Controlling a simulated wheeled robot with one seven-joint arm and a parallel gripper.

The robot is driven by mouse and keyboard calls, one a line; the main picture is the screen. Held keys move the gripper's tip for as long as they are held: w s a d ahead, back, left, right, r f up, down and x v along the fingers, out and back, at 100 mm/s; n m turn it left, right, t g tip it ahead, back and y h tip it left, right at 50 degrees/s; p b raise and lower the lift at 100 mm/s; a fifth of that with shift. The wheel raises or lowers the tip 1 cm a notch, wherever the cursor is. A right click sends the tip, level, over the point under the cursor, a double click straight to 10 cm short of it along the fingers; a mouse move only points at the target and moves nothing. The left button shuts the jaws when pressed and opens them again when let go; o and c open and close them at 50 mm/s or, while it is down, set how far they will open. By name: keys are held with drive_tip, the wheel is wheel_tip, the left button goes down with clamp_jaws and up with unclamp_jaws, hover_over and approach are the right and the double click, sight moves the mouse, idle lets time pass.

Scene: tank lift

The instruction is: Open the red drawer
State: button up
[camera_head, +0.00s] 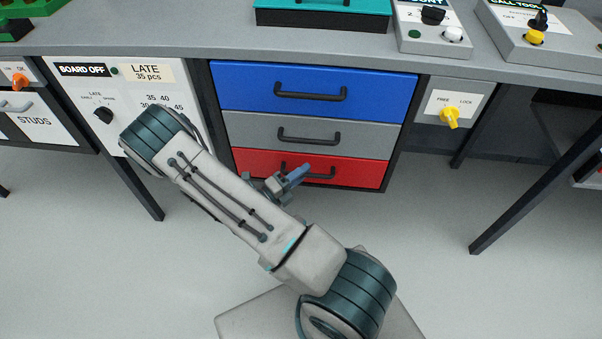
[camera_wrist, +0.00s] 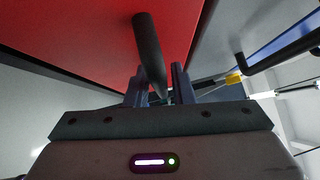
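The red drawer (camera_head: 360,174) is the lowest of a stack of three and looks shut, flush with the others. Its black handle (camera_head: 322,176) is partly hidden behind my gripper (camera_head: 297,175). In the wrist view, the red front (camera_wrist: 90,30) is close, and the black handle (camera_wrist: 150,50) runs between the two fingers of my gripper (camera_wrist: 160,88). The fingers look apart, one on each side of the handle. I see no clear clamping on it.
Above are a grey drawer (camera_head: 245,130) and a blue drawer (camera_head: 235,85), both shut. A yellow knob (camera_head: 449,117) on a FREE/LOCK plate is right of the stack. Table legs stand either side; the floor in front is open.

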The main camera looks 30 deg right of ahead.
clamp_jaws()
drive_tip(key=s+a+p, duration=0.3)
drive_tip(key=s+a, duration=0.7)
drive_tip(key=s, duration=0.6)
drive_tip(key=shift+a, duration=0.4)
unclamp_jaws()
drive_tip(key=v, duration=1.3)
drive_tip(key=shift+a+p, duration=0.35)
drive_tip(key=shift+a, duration=0.05)
drive_tip(key=shift+w, duration=0.1)
